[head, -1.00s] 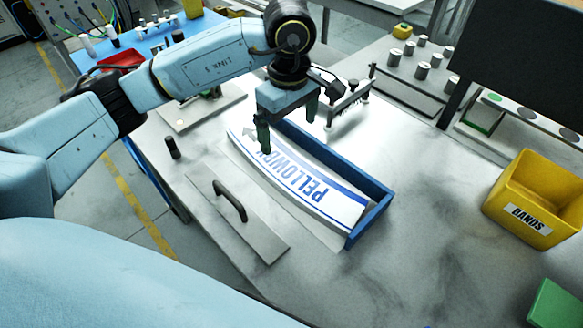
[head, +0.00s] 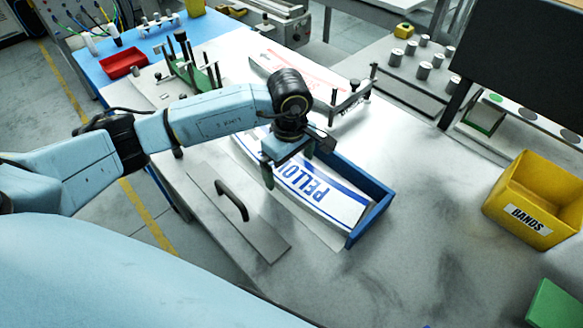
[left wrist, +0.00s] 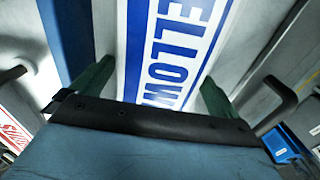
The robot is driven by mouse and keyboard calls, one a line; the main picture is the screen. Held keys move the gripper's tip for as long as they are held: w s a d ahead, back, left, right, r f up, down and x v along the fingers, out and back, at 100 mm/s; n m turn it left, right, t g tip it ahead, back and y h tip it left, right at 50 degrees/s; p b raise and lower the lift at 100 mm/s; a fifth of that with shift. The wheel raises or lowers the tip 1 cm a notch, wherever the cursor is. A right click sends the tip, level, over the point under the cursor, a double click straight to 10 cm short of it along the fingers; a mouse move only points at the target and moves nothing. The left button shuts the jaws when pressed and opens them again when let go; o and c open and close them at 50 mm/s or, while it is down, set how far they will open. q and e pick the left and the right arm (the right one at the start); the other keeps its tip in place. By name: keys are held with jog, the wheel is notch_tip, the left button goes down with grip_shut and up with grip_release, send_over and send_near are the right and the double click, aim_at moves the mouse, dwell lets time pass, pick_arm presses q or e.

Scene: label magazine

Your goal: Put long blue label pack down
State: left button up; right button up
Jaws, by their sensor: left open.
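The long blue label pack (head: 326,196) is white with blue lettering and blue edge lines. It lies along the blue L-shaped tray (head: 376,208) on the metal table, and its far end is hidden behind my left arm. My left gripper (head: 289,171) is over the middle of the pack with its green fingers apart. In the left wrist view the pack (left wrist: 175,50) runs between the two open fingers (left wrist: 155,92); I cannot tell whether they touch it. My right gripper is not in view.
A metal plate with a black handle (head: 231,201) lies left of the tray. A red-lettered pack (head: 300,74) lies behind, near a black-handled bracket (head: 350,101). A yellow BANDS bin (head: 533,203) stands at right. The table between tray and bin is clear.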

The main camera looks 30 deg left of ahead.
pick_arm(q)
jog(key=c, duration=1.1)
jog(key=shift+r, duration=0.1)
jog(key=shift+c, duration=0.5)
